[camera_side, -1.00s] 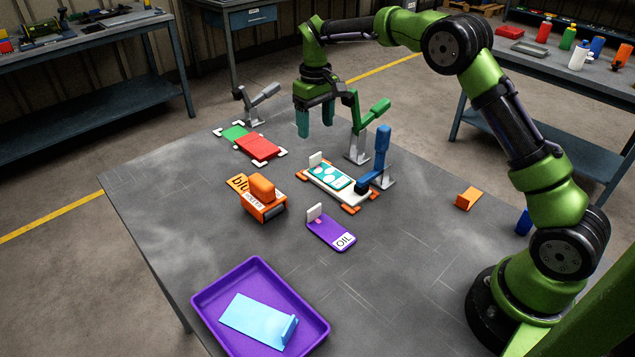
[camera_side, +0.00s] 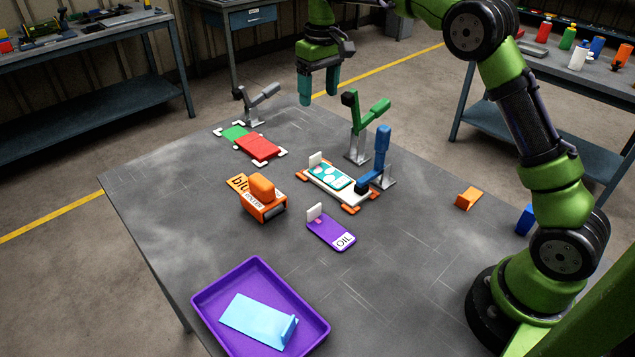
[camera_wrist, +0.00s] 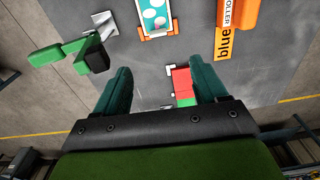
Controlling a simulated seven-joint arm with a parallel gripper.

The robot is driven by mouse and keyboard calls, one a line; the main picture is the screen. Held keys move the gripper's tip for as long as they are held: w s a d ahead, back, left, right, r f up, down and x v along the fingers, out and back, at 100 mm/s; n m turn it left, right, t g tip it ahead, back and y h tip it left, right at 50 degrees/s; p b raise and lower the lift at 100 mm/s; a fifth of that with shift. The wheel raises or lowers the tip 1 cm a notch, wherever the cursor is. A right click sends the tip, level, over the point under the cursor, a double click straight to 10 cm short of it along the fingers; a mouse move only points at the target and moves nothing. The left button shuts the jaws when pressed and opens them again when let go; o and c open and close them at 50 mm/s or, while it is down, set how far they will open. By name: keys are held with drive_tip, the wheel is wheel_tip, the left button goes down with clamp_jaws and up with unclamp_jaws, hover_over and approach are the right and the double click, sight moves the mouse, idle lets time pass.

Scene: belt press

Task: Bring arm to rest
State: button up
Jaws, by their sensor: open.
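My green arm's gripper (camera_side: 319,88) is raised above the far part of the grey table in the side view, with its teal fingers pointing down. In the wrist view my gripper (camera_wrist: 161,85) has its two fingers well apart with nothing between them. Below it on the table, the red and green plates (camera_wrist: 182,86) show between the fingers. In the side view the red plate (camera_side: 258,147) and the green plate (camera_side: 234,133) lie inside white corner marks. The green lever clamp (camera_side: 366,125) stands to the right of and below my gripper in the picture, apart from it.
A blue clamp (camera_side: 380,160) stands by a white board with a teal card (camera_side: 329,176). An orange roller (camera_side: 263,200), a purple plate (camera_side: 331,232), an orange block (camera_side: 468,198) and a purple tray (camera_side: 205,297) holding a light-blue plate (camera_side: 256,319) are nearer. A grey clamp (camera_side: 258,102) stands at the far edge.

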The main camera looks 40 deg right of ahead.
drive_tip(key=s+a+r+m+t+y, duration=0.1)
drive_tip(key=s+a+r+t, duration=0.1)
drive_tip(key=s+r, duration=0.35)
drive_tip(key=s+a+r+t, duration=0.1)
drive_tip(key=s+r, duration=0.2)
drive_tip(key=s, duration=0.5)
drive_tip(key=s+a+f+m+t, duration=0.1)
drive_tip(key=s+f+t, duration=0.1)
drive_tip(key=s, duration=0.6)
drive_tip(key=s+a+f+m+t, duration=0.1)
drive_tip(key=s+a+f, duration=0.1)
drive_tip(key=s, duration=0.6)
drive_tip(key=shift+f+m+t+y, duration=0.4)
drive_tip(key=shift+f, duration=0.25)
